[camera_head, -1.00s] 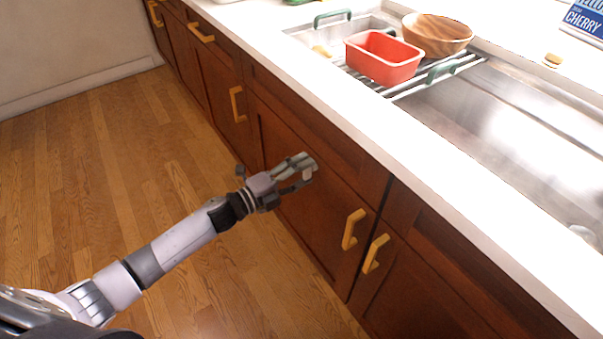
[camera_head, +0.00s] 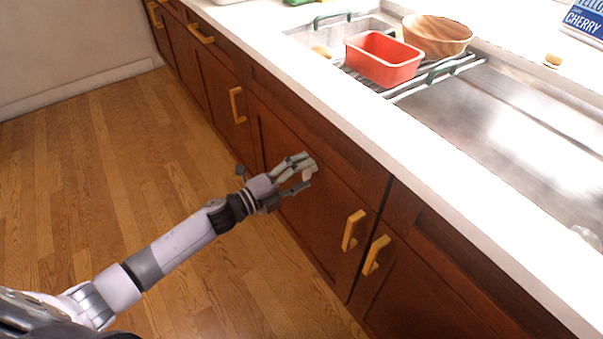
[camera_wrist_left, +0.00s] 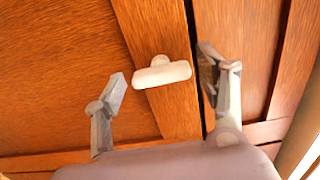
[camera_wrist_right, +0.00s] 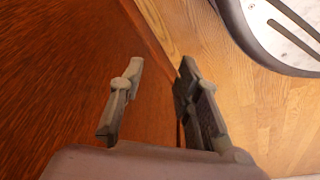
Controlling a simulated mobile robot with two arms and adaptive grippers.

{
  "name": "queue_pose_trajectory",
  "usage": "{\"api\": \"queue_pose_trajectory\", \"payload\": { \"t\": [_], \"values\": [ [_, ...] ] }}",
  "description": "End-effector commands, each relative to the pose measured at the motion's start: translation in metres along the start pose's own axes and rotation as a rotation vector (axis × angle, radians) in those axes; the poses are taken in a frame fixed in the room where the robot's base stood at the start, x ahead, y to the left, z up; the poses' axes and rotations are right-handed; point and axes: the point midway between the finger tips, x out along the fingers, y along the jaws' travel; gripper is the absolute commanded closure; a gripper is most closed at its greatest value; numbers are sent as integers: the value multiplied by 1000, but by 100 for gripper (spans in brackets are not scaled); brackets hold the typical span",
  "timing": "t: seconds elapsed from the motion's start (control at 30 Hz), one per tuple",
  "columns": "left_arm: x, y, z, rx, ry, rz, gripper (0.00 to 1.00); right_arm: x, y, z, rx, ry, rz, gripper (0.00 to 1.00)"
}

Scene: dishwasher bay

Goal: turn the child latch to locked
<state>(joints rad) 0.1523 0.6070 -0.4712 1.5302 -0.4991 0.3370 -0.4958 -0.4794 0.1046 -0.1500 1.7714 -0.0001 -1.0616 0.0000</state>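The child latch (camera_wrist_left: 163,73) is a small white piece with a rounded hub and a crossbar. In the left wrist view it sits on a wooden cabinet door's edge strip, beside the dark gap. Its bar lies nearly level in that picture, with its right end close to the gap. My left gripper (camera_head: 308,172) is at the cabinet front in the head view. In the left wrist view its fingers (camera_wrist_left: 175,80) are wide apart, one on each side of the latch, with visible space at both sides. My right gripper (camera_wrist_right: 158,85) is open and empty, near dark wood.
The cabinet doors have yellow handles (camera_head: 353,230). Above them runs a white counter (camera_head: 440,165) with a sink (camera_head: 500,110), a red tub (camera_head: 384,60) and a wooden bowl (camera_head: 437,36). The wooden floor (camera_head: 110,180) to the left is clear.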

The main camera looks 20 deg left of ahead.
Motion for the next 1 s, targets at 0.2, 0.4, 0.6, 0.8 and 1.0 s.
{"api": "queue_pose_trajectory", "payload": {
  "t": [0.2,0.4,0.6,0.8,1.0],
  "values": [
    [0,-1,0,-1,0,-1,30,1,1,-3,0,3,1,69],
    [-6,0,0,-2,-1,0,30,-1,3,-6,-2,9,4,69],
    [-41,2,0,-3,-1,3,30,-1,1,-5,-1,7,2,69],
    [-84,2,0,-4,-1,4,30,0,1,-4,-1,6,1,69],
    [-112,1,0,-3,-1,2,30,0,1,-4,-1,6,1,69]
  ]
}}
